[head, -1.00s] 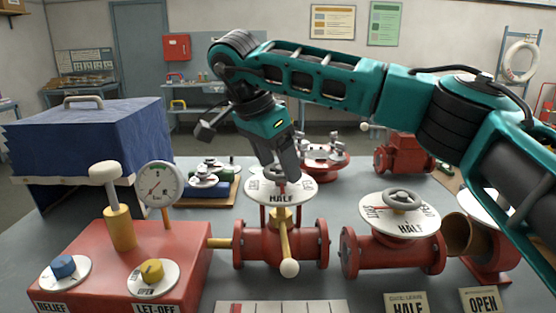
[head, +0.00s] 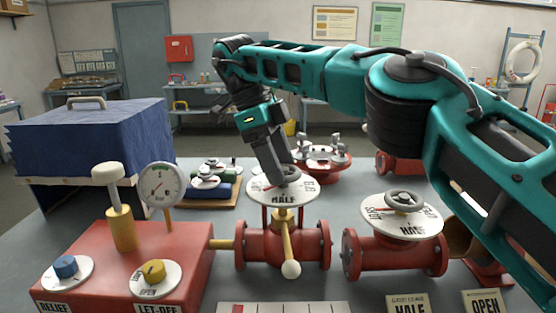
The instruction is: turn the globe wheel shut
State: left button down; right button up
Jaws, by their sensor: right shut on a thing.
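My right gripper (head: 284,177) reaches down from the arm that comes in from the right. It is shut on a small dark handwheel (head: 291,171) above the white round dial (head: 282,193) of the middle red valve (head: 253,246). The fingers hide part of the wheel and dial. A yellow lever with a white ball (head: 291,268) hangs in front of this valve. A second red valve (head: 395,256) to its right has a grey handwheel (head: 403,201) on a similar dial. My left gripper is not in view.
A red box (head: 130,262) at the left carries a gauge (head: 160,184), a yellow plunger and two knobs. A blue-covered case (head: 90,145) stands behind it. A red flange with studs (head: 322,160) stands behind the middle valve. My arm spans the right side.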

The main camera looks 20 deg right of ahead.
jog(key=shift+r+m+g, duration=0.1)
jog(key=shift+m+g, duration=0.2)
jog(key=shift+m, duration=0.7)
jog(key=shift+d+y, duration=0.1)
jog(key=shift+y, duration=0.2)
jog(key=o, duration=1)
jog(key=shift+o, duration=0.2)
